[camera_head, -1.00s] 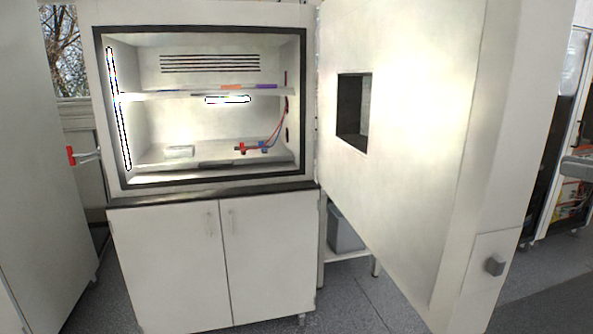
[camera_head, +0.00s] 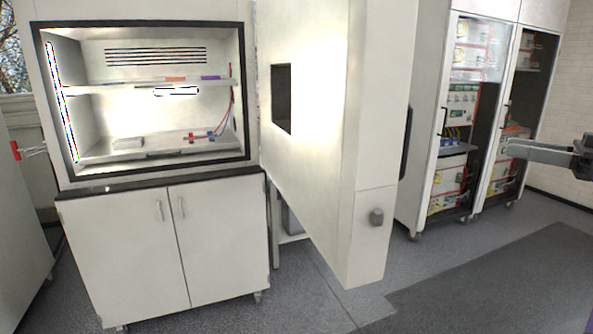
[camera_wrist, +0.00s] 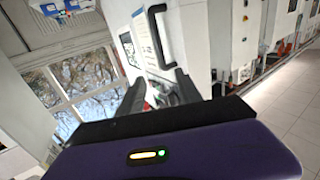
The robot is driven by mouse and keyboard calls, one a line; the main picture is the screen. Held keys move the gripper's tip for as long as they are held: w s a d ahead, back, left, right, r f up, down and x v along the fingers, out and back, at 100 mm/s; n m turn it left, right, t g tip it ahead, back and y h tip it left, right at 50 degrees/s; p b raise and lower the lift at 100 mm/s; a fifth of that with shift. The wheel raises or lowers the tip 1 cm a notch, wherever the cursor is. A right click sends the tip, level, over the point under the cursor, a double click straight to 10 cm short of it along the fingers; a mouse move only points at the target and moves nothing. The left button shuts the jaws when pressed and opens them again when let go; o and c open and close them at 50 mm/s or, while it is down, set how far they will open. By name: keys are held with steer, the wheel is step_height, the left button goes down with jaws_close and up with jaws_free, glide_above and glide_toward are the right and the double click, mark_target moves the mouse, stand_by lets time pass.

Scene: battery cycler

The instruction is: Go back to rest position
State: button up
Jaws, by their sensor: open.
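My gripper (camera_wrist: 159,76) shows in the wrist view with its two dark fingers apart and nothing between them. In the head view part of my arm's end (camera_head: 548,153) reaches in from the right edge, in front of the equipment racks and clear of the chamber. The white chamber (camera_head: 50,100) stands at left with its thick door (camera_head: 310,150) swung wide open. Inside, a small pale tray (camera_head: 128,143) lies on the floor at left. A red clip (camera_head: 191,138) and a blue clip (camera_head: 211,135) on cables are at right.
A white cabinet (camera_head: 120,250) carries the chamber. Glass-fronted racks (camera_head: 455,110) with instruments stand behind the door at right. A grey locker (camera_head: 22,230) is at far left. The grey floor (camera_head: 480,290) at front right is clear. The wrist view shows windows (camera_wrist: 85,75).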

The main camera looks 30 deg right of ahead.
steer(key=w+d+r+m+t+h, duration=0.1)
steer(key=d+r+m+t+h, duration=0.1)
steer(key=d+r+m+h, duration=0.15)
steer(key=w+d+f+m+h, duration=0.2)
steer(key=d+f+m+h, duration=0.4)
steer(key=f+m+h, duration=0.3)
steer(key=s+a+f+m+g+h, duration=0.1)
steer(key=a+f+h, duration=0.2)
steer(key=a+f, duration=0.35)
steer(key=a+f+m+g+h, duration=0.1)
steer(key=a+f+m+h, duration=0.15)
steer(key=f, duration=0.75)
steer(key=s+a+f+n+t+y, duration=0.15)
steer(key=s+a+f, duration=0.35)
steer(key=a, duration=0.7)
steer(key=s+a+f+n+g+y, duration=0.1)
steer(key=s+a+f+n, duration=0.3)
steer(key=a, duration=0.8)
steer(key=s+a+f+n+g+y, duration=0.1)
steer(key=s+a+f+n+y, duration=0.1)
steer(key=s+a, duration=0.7)
steer(key=s+a+f+n+g+y, duration=0.1)
steer(key=s+a+f+n+y, duration=0.2)
steer(key=s+a+y, duration=0.3)
steer(key=s+a+f, duration=0.1)
steer(key=s+a, duration=0.3)
steer(key=shift+s+f+n, duration=0.15)
steer(key=shift+s+n, duration=0.05)
steer(key=shift+n, duration=0.15)
